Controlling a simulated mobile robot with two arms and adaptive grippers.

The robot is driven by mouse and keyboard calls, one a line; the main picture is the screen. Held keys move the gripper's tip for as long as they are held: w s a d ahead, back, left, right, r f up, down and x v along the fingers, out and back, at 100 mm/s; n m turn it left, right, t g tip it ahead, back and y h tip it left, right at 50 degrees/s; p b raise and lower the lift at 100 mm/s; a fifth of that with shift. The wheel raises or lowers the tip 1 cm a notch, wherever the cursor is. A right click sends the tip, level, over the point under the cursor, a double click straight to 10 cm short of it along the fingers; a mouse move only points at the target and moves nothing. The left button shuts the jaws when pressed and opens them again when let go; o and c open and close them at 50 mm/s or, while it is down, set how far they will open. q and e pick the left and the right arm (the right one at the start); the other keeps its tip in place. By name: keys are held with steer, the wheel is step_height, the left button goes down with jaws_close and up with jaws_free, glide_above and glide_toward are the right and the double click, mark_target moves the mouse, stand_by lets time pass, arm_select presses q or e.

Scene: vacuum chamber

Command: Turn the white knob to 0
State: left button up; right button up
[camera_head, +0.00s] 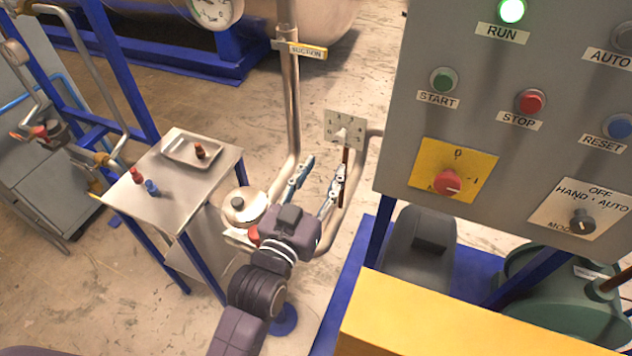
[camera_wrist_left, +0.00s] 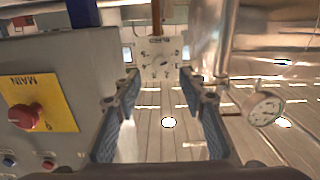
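The white knob (camera_head: 340,134) sits on a pale square dial plate (camera_head: 355,122) in the head view, beside the control cabinet and above a brown rod. The plate also shows in the left wrist view (camera_wrist_left: 147,46), beyond the fingertips; the knob's pointing direction and the markings are too small to read. My left gripper (camera_head: 316,182) is open and empty, in front of and below the plate in the head view. In the left wrist view its two fingers (camera_wrist_left: 160,84) stand wide apart, with the plate framed between their tips and not touched. My right gripper is in neither view.
The grey control cabinet (camera_head: 400,110) with a red main switch (camera_head: 447,183) stands close right of the gripper. A vertical suction pipe (camera_head: 290,110) is close left. A steel cart (camera_head: 185,205) with a tray (camera_head: 178,146) stands further left. A yellow block (camera_head: 430,325) is at front.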

arm_select(q)
steer(key=shift+v, duration=1.7)
steer(key=s+a+f+g+y+b, duration=0.1)
steer(key=s+f+g+b, duration=0.15)
steer(key=f, duration=1.25)
steer(key=s+a+f+g+y+b, duration=0.1)
steer(key=s+a+f+g+b, duration=0.15)
steer(key=f, duration=1.35)
steer(key=s+a+f+g+b, duration=0.1)
steer(key=s+f+g+b, duration=0.15)
steer(key=f, duration=1.25)
steer(key=s+a+f+g+y+b, duration=0.1)
steer(key=s+a+f, duration=0.4)
steer(key=s+f, duration=0.5)
steer(key=s+a+f+g+y+b, duration=0.1)
steer(key=s+a+f+g+b, duration=0.2)
steer(key=s+f, duration=0.7)
steer(key=s+a+f+n+g+y+b, duration=0.1)
steer(key=s+a+f+g+b, duration=0.1)
steer(key=s+a+f+g, duration=0.2)
steer(key=s+a+f, duration=0.3)
steer(key=s+f, duration=0.3)
steer(key=s, duration=0.3)
steer(key=shift+s+a+g+y, duration=0.15)
steer(key=shift+s+g+y, duration=0.15)
steer(key=shift+g, duration=0.05)
